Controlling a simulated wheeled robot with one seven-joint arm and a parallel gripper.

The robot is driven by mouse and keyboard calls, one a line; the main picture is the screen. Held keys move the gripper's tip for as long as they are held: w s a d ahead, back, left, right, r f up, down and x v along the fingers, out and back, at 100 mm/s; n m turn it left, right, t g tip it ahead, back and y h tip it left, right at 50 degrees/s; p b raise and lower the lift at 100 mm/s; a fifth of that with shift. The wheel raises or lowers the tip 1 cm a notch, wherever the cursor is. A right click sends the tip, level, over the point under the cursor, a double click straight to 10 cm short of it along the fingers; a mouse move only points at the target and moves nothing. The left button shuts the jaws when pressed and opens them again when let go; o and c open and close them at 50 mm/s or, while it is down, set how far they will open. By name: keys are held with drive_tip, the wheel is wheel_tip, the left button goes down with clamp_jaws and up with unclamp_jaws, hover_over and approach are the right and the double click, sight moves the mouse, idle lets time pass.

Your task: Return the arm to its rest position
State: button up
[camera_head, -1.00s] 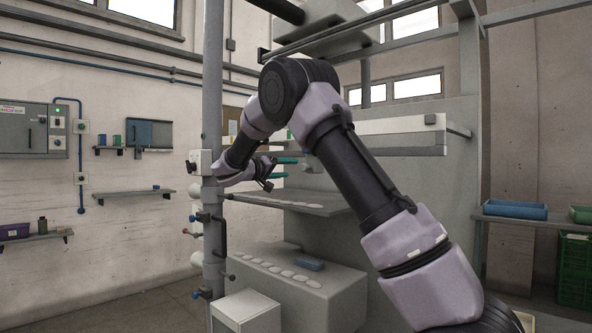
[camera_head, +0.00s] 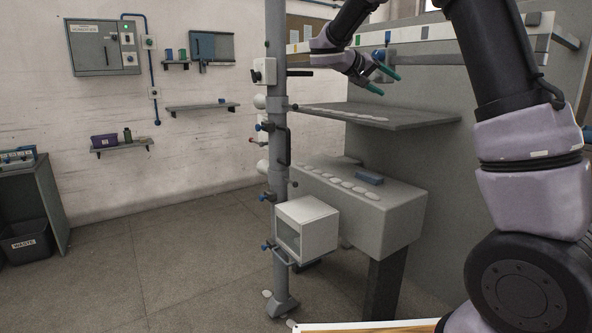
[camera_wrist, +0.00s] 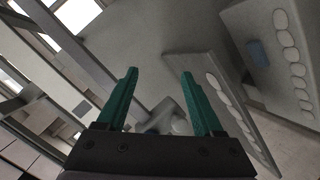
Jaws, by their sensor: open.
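My gripper (camera_head: 382,81) is open, with its two green fingers apart and nothing between them. In the head view it is above the upper grey shelf (camera_head: 400,117) of the machine, right of the grey post. In the wrist view the fingers (camera_wrist: 160,100) frame a grey surface and a blurred pale shape beyond. My arm comes in from the right side of the head view, and its upper part runs out of the top of the picture.
The grey post (camera_head: 277,150) with levers stands left of the gripper. A lower ledge (camera_head: 400,205) holds a row of pale discs and a blue block (camera_head: 369,177). A white box (camera_head: 306,228) is beside the post.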

drive_tip(key=s+d+f+g+y, duration=0.15)
drive_tip(key=s+y, duration=0.25)
drive_tip(key=s, duration=0.5)
drive_tip(key=s+d+f+g+y, duration=0.1)
drive_tip(key=s+d+f+y, duration=0.15)
drive_tip(key=s, duration=0.55)
drive_tip(key=s+a+t+y, duration=0.1)
drive_tip(key=s+a+y, duration=0.2)
drive_tip(key=s, duration=0.6)
drive_tip(key=s+a+f+m+t+y, duration=0.1)
drive_tip(key=s+a+y, duration=0.3)
drive_tip(key=s, duration=0.5)
drive_tip(key=shift+t+y, duration=0.35)
drive_tip(key=shift+t, duration=0.4)
drive_tip(key=shift+a, duration=0.1)
